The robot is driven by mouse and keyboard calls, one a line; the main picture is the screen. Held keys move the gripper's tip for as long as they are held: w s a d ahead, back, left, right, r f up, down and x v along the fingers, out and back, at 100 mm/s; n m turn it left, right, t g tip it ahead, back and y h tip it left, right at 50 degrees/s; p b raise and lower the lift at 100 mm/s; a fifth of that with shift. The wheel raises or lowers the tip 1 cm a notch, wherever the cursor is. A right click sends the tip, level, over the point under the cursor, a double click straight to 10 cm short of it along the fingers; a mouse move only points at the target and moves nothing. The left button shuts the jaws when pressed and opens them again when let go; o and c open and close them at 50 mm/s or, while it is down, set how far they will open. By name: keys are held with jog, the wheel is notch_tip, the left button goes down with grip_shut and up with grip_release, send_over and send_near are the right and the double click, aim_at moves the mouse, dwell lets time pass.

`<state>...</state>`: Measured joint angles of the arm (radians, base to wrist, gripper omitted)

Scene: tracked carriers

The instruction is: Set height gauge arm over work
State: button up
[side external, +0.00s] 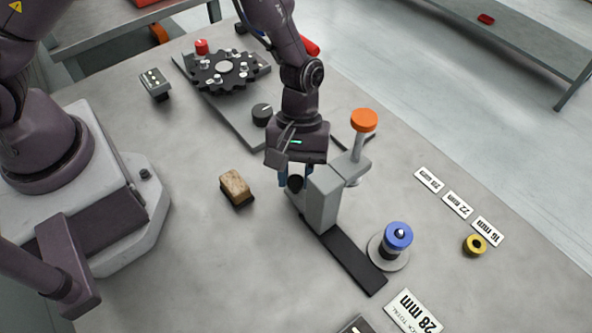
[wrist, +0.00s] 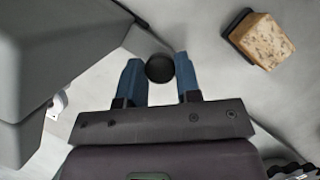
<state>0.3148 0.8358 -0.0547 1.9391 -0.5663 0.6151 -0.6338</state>
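The height gauge has a grey block column (side external: 322,198) on a dark rail (side external: 350,262). Its short grey arm (side external: 352,168) reaches to the back right and carries a post with an orange cap (side external: 364,120). The blue-topped work (side external: 398,236) stands upright on a round grey plate (side external: 376,250) beside the rail's front end, apart from the arm. My gripper (side external: 296,177) is low at the column's left side. The column fills the left of that view.
A wooden-looking block (side external: 236,187) lies left of the gripper. A yellow spool (side external: 475,244) and several number cards (side external: 457,204) lie at the right; a 28 mm card (side external: 413,312) is at the front. A dark toothed wheel (side external: 225,72) stands behind.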

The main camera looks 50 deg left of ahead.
aim_at(351, 169)
grip_shut()
jog(key=d, duration=1.1)
jog(key=shift+d, duration=0.35)
jog(key=o, duration=0.7)
grip_release()
jog(key=shift+a+r, duration=0.1)
jog(key=v, duration=1.3)
